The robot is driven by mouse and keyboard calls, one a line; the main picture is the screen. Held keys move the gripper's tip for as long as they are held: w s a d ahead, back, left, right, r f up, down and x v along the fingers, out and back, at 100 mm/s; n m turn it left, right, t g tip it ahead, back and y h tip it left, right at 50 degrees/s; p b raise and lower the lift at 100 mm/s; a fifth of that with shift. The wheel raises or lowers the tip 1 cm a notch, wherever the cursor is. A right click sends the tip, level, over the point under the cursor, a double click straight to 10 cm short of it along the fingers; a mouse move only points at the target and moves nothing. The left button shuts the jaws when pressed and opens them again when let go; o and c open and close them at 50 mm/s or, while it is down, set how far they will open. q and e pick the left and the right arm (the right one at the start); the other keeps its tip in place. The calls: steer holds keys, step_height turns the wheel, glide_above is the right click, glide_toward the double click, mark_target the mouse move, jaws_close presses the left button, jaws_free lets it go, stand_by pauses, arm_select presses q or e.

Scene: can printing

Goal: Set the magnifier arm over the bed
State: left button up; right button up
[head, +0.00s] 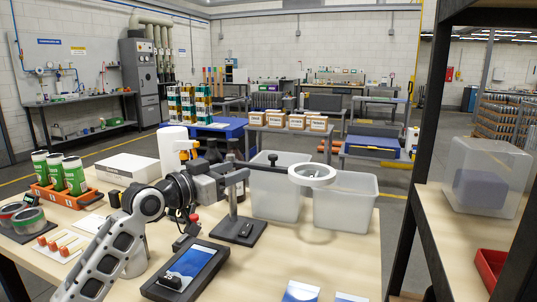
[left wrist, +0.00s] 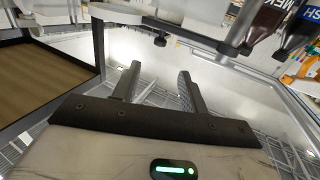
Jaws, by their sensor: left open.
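The magnifier's white ring (head: 331,176) is at the right end of a thin dark horizontal arm (head: 263,167). The arm comes off an upright post (head: 233,199) on a dark base plate (head: 250,236). The ring hangs in front of the clear bins. A flat black unit with a blue-and-white face (head: 194,268) lies front left of the base; I cannot tell whether it is the bed. My left gripper (head: 222,180) is beside the post, its tips partly hidden. In the left wrist view its fingers (left wrist: 158,72) are apart with nothing between them, and a dark bar (left wrist: 130,13) passes beyond them.
Two translucent bins (head: 277,205) (head: 352,214) stand behind the magnifier. Green cans (head: 74,176) sit in an orange holder at left, near tape rolls (head: 27,221) and a white box (head: 128,169). The right shelf holds a clear bin (head: 488,178).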

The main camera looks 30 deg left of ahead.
mark_target(270, 158)
arm_select(q)
steer(key=w, duration=0.3)
steer(key=w+d+p, duration=0.1)
steer(key=w, duration=0.3)
steer(key=w+p, duration=0.1)
steer(key=w, duration=0.3)
steer(key=shift+w+d, duration=0.25)
steer(key=shift+d, duration=0.15)
